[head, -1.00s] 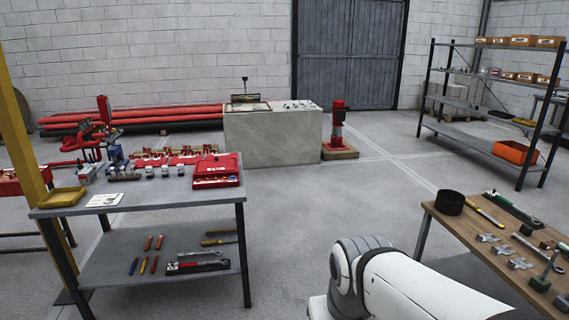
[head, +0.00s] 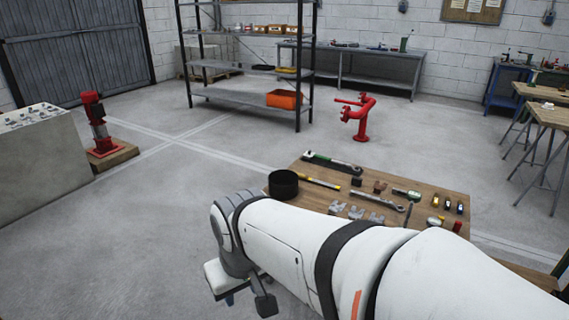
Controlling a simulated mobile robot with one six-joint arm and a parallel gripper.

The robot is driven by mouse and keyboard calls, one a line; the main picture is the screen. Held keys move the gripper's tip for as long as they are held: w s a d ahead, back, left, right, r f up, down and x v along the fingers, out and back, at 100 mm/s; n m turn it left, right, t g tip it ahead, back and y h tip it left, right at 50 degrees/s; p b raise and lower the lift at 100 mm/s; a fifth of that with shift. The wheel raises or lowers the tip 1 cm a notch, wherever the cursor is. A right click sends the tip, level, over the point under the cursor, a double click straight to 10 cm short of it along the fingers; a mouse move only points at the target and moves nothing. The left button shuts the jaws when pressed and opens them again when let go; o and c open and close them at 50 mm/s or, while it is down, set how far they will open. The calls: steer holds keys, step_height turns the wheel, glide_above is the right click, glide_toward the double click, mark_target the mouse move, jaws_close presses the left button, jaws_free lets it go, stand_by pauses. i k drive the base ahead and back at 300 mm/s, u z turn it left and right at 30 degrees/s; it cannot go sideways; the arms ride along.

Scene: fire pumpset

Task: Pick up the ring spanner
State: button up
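A long grey spanner (head: 378,201) lies flat among other tools on the wooden-topped table (head: 440,180), right of the middle of the head view. It looks like the ring spanner, but its ends are too small to be sure. My white arm crosses the lower right in front of this table and hides its near part. The end of my arm, with what seems to be part of my gripper (head: 246,298), hangs over the floor at the lower middle, left of the table and apart from the spanner. Whether its fingers are open is not clear.
A black round container (head: 283,184), a yellow-handled tool (head: 319,183), a green-and-grey long tool (head: 332,162) and several metal clamps (head: 357,213) share the tabletop. A red hydrant (head: 361,120) and a shelf rack (head: 245,70) stand behind.

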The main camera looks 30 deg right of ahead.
mark_target(394, 205)
steer(key=z, duration=0.65)
steer(key=i, duration=1.2)
steer(key=z, duration=1.05)
steer(key=i, duration=0.55)
steer(key=z, duration=0.3)
steer(key=k, duration=0.9)
steer(key=z, duration=0.2)
steer(key=i, duration=0.9)
steer(key=u, duration=0.1)
